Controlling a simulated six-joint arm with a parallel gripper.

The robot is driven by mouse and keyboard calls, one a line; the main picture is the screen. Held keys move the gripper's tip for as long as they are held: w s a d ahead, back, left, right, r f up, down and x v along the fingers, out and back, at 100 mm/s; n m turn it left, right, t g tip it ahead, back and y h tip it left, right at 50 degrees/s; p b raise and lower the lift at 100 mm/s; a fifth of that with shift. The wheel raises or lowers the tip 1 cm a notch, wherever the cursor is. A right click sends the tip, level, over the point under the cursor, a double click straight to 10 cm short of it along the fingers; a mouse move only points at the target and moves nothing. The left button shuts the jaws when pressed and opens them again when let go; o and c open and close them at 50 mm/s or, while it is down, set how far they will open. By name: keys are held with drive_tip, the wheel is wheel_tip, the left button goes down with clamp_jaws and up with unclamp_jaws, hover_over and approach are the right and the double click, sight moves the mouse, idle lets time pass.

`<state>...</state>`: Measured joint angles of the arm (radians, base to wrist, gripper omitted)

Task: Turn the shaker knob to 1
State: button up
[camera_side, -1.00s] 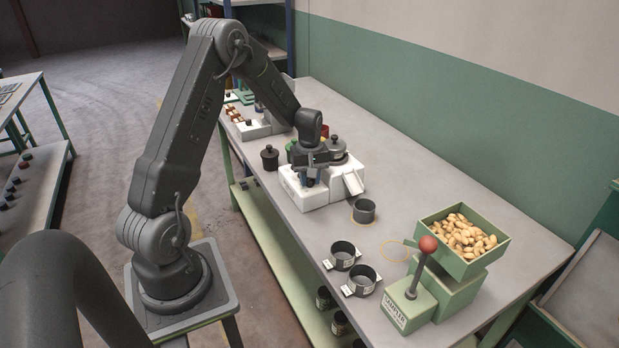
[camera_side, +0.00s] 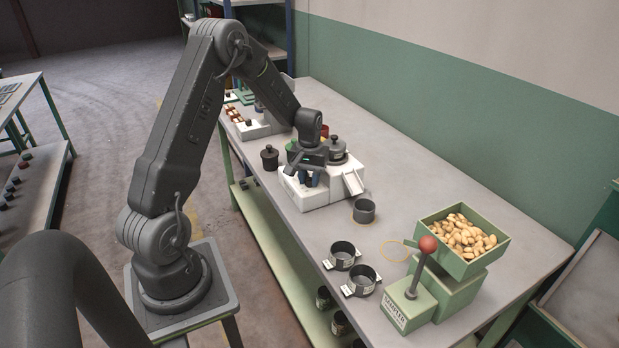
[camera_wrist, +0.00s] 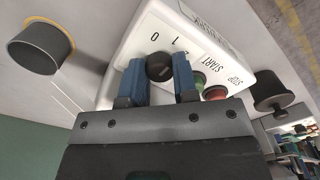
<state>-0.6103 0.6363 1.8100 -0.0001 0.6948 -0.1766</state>
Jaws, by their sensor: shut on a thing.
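The white shaker control box (camera_side: 306,198) stands on the bench; in the wrist view its panel (camera_wrist: 205,35) carries the marks 0, 1 and a partly covered 2. The dark round shaker knob (camera_wrist: 159,67) sits on this panel. My gripper (camera_wrist: 160,75) has blue fingers, one on each side of the knob, and is shut on it. In the side view my gripper (camera_side: 308,178) is low over the box and hides the knob. The knob's pointer cannot be made out. A green START button (camera_wrist: 198,80) and red STOP button (camera_wrist: 215,92) are beside the right finger.
A dark pot with a knob (camera_side: 270,158) stands left of the box. An open grey cup (camera_side: 364,211) stands in front of the chute. Two ring holders (camera_side: 343,256) and a green sampler with a red-balled lever (camera_side: 428,245) are nearer the camera.

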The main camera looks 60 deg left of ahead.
sight(309, 179)
idle(0.3)
drive_tip(key=o, duration=0.9)
drive_tip(key=shift+o, duration=0.2)
drive_tip(key=shift+r, duration=0.15)
wheel_tip(309, 179, up, 14)
drive_tip(key=shift+f, duration=0.2)
